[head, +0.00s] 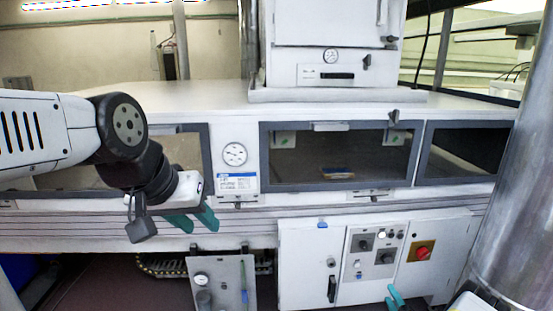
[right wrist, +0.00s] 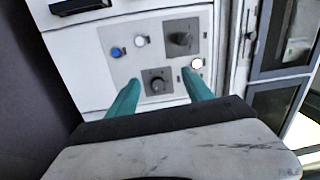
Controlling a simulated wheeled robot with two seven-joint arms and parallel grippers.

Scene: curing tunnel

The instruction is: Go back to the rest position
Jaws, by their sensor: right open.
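My left gripper (head: 201,228) hangs in front of the curing tunnel at left in the head view, its two teal fingers slightly apart with nothing between them. My right gripper (head: 396,297) shows only as teal fingertips at the bottom edge of the head view, before the lower control cabinet. In the right wrist view my right gripper (right wrist: 160,78) is open and empty, its fingers spread in front of the control panel (right wrist: 120,68). Whether the fingertips touch the panel cannot be told.
The tunnel's long white body (head: 225,95) spans the view, with a dark window (head: 350,160) and a small item (head: 338,174) behind it. A red knob (head: 423,253) sits on the lower cabinet. A metal column (head: 510,200) stands close at the right.

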